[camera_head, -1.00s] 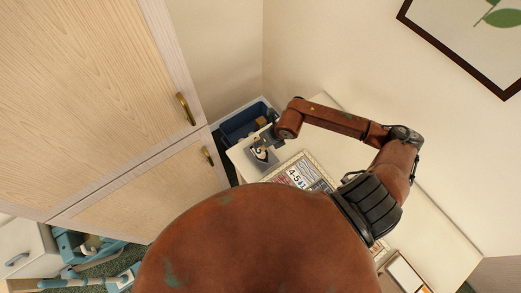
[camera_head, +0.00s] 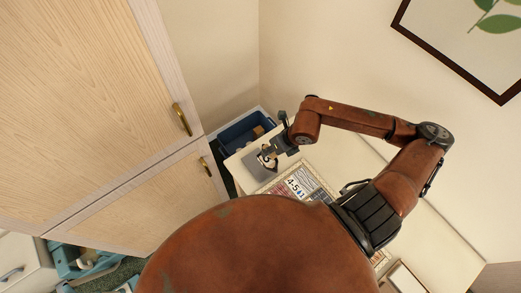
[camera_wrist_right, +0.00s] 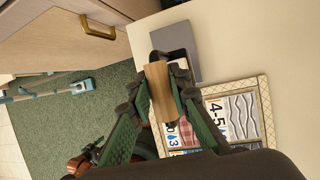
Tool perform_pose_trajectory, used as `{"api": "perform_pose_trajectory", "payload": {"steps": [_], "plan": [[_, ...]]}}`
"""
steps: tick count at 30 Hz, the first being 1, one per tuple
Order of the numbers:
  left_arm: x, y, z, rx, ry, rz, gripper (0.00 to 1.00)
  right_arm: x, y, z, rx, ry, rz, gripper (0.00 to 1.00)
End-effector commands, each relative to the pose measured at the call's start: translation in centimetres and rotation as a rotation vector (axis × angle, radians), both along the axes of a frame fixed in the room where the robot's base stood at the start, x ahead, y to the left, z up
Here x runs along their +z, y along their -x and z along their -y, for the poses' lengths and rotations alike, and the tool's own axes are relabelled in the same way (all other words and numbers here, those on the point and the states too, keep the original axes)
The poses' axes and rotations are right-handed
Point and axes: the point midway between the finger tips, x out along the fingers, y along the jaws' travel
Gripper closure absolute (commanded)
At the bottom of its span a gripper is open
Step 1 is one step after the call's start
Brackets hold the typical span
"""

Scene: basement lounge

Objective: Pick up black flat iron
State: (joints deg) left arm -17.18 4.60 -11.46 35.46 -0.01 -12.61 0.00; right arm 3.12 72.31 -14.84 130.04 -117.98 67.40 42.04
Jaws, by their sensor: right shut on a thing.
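The black flat iron has a tan wooden handle (camera_wrist_right: 162,92) and a dark body (camera_wrist_right: 158,57). In the head view the iron (camera_head: 267,158) shows small and partly hidden by my gripper. My right gripper (camera_wrist_right: 163,105) is shut on the wooden handle, with a green finger on each side. The iron is over or near the grey box (camera_wrist_right: 179,37); the gap below it cannot be judged. My left gripper is in neither view now.
A framed board with numbers (camera_head: 297,184) lies on the pale tabletop (camera_head: 343,150) beside the iron. A blue bin (camera_head: 238,135) stands beyond the table end. A wooden cupboard (camera_head: 75,70) is at left. Light-blue objects (camera_wrist_right: 50,92) lie on the green floor.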

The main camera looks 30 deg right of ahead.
Motion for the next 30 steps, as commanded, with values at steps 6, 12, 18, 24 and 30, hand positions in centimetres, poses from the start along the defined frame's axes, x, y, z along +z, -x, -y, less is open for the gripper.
{"api": "perform_pose_trajectory", "payload": {"steps": [6, 12, 18, 24, 30], "plan": [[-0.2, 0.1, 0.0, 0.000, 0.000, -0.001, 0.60, 1.6, 4.6, 1.2, -0.001, 0.003, -0.006, 1.00], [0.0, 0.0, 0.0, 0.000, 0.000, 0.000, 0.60, 2.7, 6.6, 1.6, -0.001, 0.000, -0.004, 1.00], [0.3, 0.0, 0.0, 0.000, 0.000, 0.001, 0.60, 3.2, 7.6, 1.9, -0.001, -0.001, -0.003, 1.00], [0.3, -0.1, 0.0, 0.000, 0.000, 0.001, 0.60, 3.0, 7.8, 2.1, 0.031, -0.003, -0.004, 1.00], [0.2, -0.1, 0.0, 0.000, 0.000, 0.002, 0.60, 1.3, 6.6, 2.3, 0.210, -0.005, -0.001, 1.00]]}}
